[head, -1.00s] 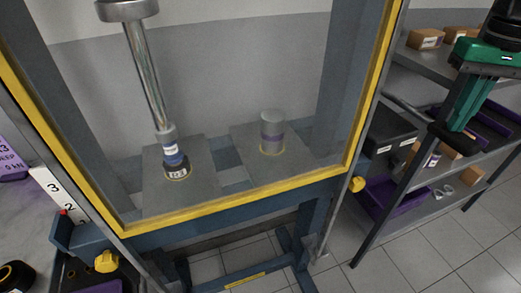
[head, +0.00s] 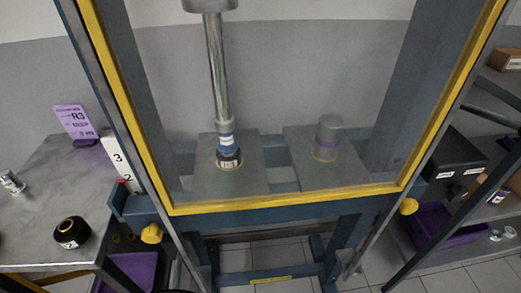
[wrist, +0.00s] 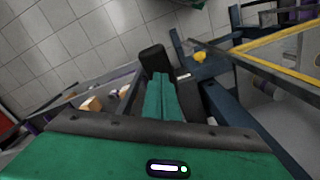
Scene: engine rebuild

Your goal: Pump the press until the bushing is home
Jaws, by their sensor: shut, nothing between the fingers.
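The press has a blue-grey frame and a yellow-edged guard window (head: 285,199). Behind the window the steel ram (head: 216,70) points down onto a stack on the left plate. A grey lever bar (head: 490,115) sticks out from the press's right side. In the wrist view my gripper (wrist: 161,77) has its green fingers shut together and empty. A black grip (wrist: 155,58) lies just past the fingertips; contact cannot be told.
Shelves with a black bin (head: 455,165) and purple tray (head: 440,225) are at right. A bench with a black ring (head: 72,232) and a purple sign (head: 75,122) is at left.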

